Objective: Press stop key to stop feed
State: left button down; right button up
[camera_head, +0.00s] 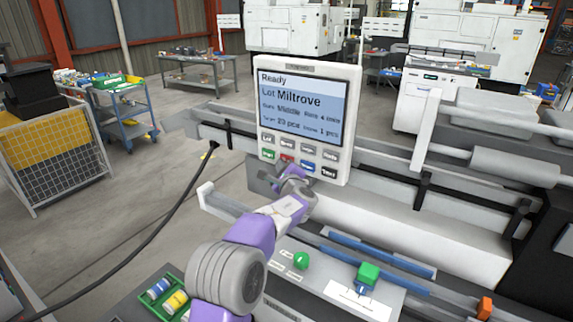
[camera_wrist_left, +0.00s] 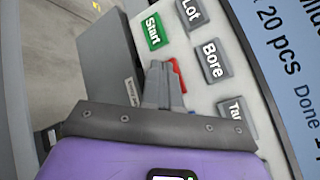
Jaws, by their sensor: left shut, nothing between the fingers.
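The control panel (camera_head: 352,115) is a white box with a screen reading Ready and Lot Miltrove, above two rows of keys. The red key (camera_head: 287,159) is in the lower row between the green Start key (camera_head: 268,155) and a blue key (camera_head: 307,167). In the left wrist view the red key (camera_wrist_left: 176,74) is mostly hidden behind my left gripper (camera_wrist_left: 163,68), so its label cannot be read. My left gripper (camera_head: 290,172) is shut and empty, its tips at the red key. I cannot tell whether they touch it. My right gripper is out of view.
Grey keys, among them Lot (camera_wrist_left: 190,12) and Bore (camera_wrist_left: 211,63), lie close to the fingertips. Below the panel are a green knob (camera_head: 301,260), a green block (camera_head: 368,273) and blue rails (camera_head: 345,252). A black cable (camera_head: 165,220) runs along the left.

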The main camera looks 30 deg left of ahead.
pick_arm(q)
jog(key=s+b, duration=0.4)
jog(key=s, duration=0.1)
jog(key=shift+a+b, duration=0.2)
jog(key=shift+b, duration=0.1)
dwell(1.0)
